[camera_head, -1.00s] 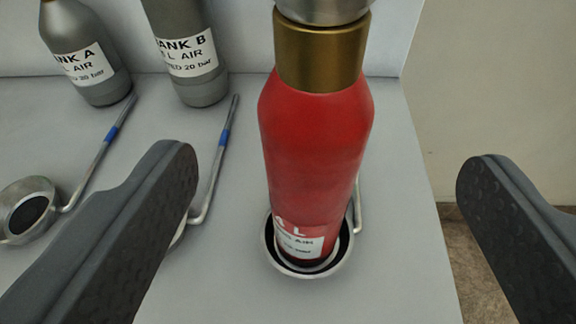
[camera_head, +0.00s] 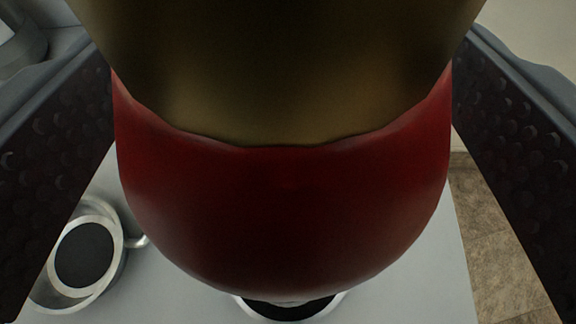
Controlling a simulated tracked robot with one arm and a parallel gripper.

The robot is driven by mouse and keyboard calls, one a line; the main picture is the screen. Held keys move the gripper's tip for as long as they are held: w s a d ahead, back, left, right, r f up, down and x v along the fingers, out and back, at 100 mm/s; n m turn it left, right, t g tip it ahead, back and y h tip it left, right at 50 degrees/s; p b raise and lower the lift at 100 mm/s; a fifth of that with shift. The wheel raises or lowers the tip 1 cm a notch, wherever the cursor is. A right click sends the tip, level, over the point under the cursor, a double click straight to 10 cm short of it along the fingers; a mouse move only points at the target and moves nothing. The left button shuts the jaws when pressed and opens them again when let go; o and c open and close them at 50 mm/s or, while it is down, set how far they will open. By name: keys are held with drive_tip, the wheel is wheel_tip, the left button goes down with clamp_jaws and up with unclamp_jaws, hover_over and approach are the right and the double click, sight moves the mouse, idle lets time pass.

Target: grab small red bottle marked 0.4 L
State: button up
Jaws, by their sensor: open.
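The red bottle (camera_head: 285,215) with a brass-coloured collar (camera_head: 280,80) fills the middle of the view, very close to the camera. Its lower part and label are hidden beneath its own shoulder. It is above a ring holder (camera_head: 335,308), of which only the front rim shows at the bottom edge; I cannot tell whether the bottle still sits in it. My gripper (camera_head: 283,150) is open, with one dark padded finger on each side of the bottle. The fingers look close to its sides, but contact cannot be told.
An empty ring holder (camera_head: 118,255) with a dark centre stands on the light grey table (camera_head: 190,285) at lower left. Part of another grey metal thing shows at the upper left. The table's right edge is near, with brown floor (camera_head: 500,265) beyond it.

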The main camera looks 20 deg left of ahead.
drive_tip(key=shift+w, duration=0.1)
clamp_jaws()
